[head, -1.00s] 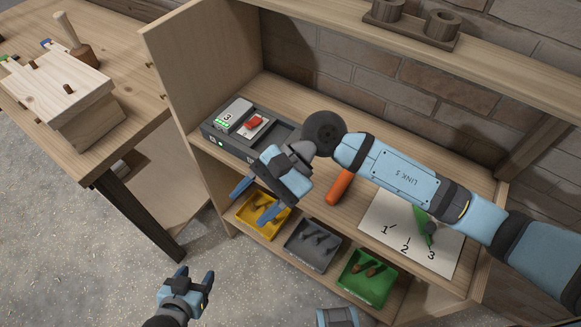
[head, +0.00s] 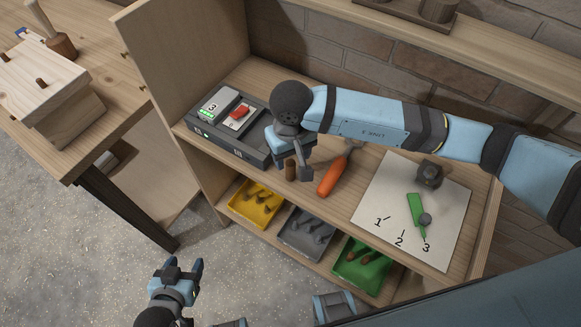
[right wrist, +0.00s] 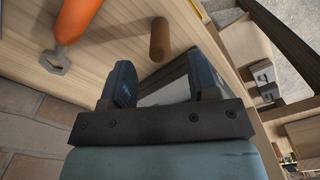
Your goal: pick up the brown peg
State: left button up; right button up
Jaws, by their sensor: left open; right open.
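A brown peg (head: 290,169) stands on the wooden shelf, just left of the orange-handled tool. In the right wrist view the peg (right wrist: 159,40) is a short brown cylinder beyond the fingertips, roughly in line with the gap between them. My right gripper (head: 296,163) is open and empty, pointing down close beside the peg; its fingers (right wrist: 160,75) are apart and not around it. The arm partly covers this area in the head view. My left gripper (head: 184,266) is open and empty, low over the floor at lower left.
A dark grey device (head: 233,125) with a red switch is left of the right gripper. An orange-handled tool (head: 333,176) lies to the right, beside a numbered paper (head: 380,197). Below are yellow (head: 238,206), grey (head: 291,235) and green (head: 341,268) bins. A brown peg (head: 41,83) sits on the wooden block.

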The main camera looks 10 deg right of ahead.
aim_at(291, 163)
jog(key=shift+w+f+p, duration=0.2)
jog(key=shift+f+p, duration=0.5)
jog(key=shift+f, duration=2.15)
jog(key=c, duration=1)
